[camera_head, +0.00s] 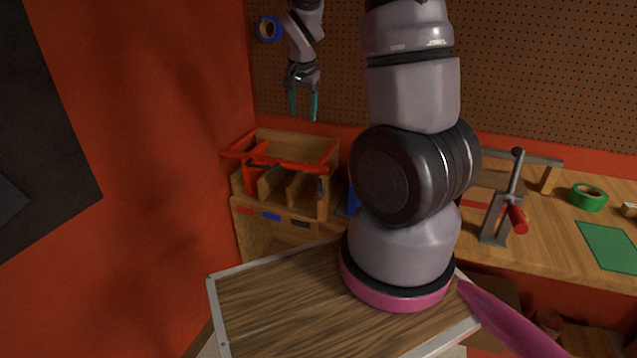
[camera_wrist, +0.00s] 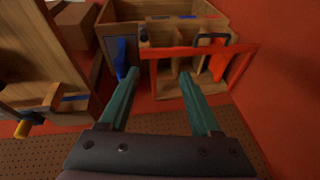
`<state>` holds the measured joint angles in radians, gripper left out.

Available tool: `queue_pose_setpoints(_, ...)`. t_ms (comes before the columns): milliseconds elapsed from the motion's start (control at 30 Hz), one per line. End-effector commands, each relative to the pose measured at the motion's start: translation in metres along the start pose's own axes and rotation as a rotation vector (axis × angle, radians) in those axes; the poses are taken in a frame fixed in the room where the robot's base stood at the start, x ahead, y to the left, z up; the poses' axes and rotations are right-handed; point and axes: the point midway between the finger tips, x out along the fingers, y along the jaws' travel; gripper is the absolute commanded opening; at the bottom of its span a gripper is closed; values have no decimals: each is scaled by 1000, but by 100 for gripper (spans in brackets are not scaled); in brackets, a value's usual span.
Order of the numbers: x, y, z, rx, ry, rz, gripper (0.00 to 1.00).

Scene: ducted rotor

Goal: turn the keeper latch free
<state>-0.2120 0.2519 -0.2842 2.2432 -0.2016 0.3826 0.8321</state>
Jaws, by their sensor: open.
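My gripper (camera_head: 303,114) is open and empty, its teal fingers pointing down above the wooden box (camera_head: 327,205) at the back left. In the wrist view, the gripper (camera_wrist: 161,75) has its two fingers spread. A red bar (camera_wrist: 192,50) crosses the open front of the wooden box (camera_wrist: 122,12) beyond the fingertips. The red bars also show in the head view (camera_head: 300,164). A dark handle-like part (camera_wrist: 211,38) sits by the red bar on the right. I cannot make out which part is the keeper latch, and no ducted rotor is recognisable.
A clamp with a red handle (camera_head: 517,219) stands on the bench to the right. Green tape (camera_head: 587,197) and a green mat (camera_head: 612,245) lie farther right. A blue item (camera_wrist: 121,58) is beside the box. The pegboard (camera_head: 340,60) rises close behind my gripper; a red wall (camera_head: 150,150) bounds the left.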

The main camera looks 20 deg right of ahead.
Motion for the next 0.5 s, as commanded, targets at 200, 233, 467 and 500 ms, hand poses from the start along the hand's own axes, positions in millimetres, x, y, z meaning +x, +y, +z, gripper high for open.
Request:
queue_pose_setpoints(200,107,8,-3,39,44,119,64)
queue_pose_setpoints(233,120,10,-3,44,51,131,64)
queue_pose_setpoints(467,188,26,0,53,93,190,64)
queue_pose_setpoints(500,193,27,0,54,97,194,64)
